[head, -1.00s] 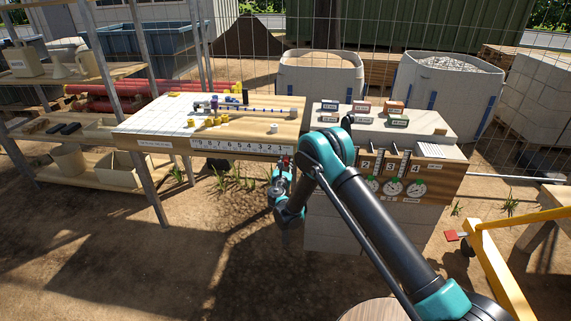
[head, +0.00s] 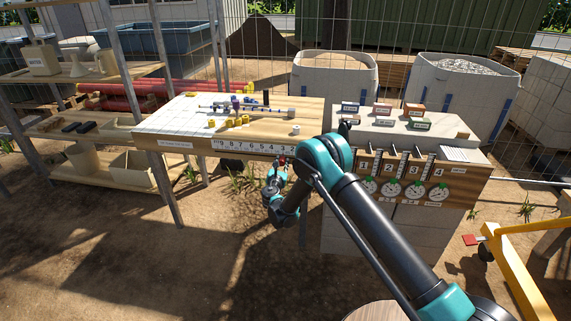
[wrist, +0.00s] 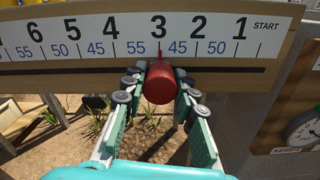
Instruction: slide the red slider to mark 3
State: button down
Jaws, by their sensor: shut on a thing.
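The red slider (wrist: 160,86) is a round red knob in a dark slot (wrist: 70,81) under a white number scale (wrist: 90,38). In the wrist view its thin red pointer stands at, or very nearly at, the long line under mark 3 (wrist: 159,27). My gripper (wrist: 161,78) is shut on the knob, one finger on each side. In the head view the slider (head: 282,161) is a small red spot by my gripper (head: 279,166), at the front of the bench below the scale (head: 250,146); my arm hides the scale's right end.
The bench top (head: 300,110) holds several small yellow parts and a rod assembly. To its right stands a panel of dials (head: 410,185) with slots and labelled blocks on top. A metal shelf rack (head: 130,90) stands at the left.

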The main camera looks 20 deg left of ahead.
jog(key=shift+a, duration=0.1)
jog(key=c, duration=1.2)
grip_release()
jog(key=shift+s, duration=0.1)
jog(key=v, duration=1.2)
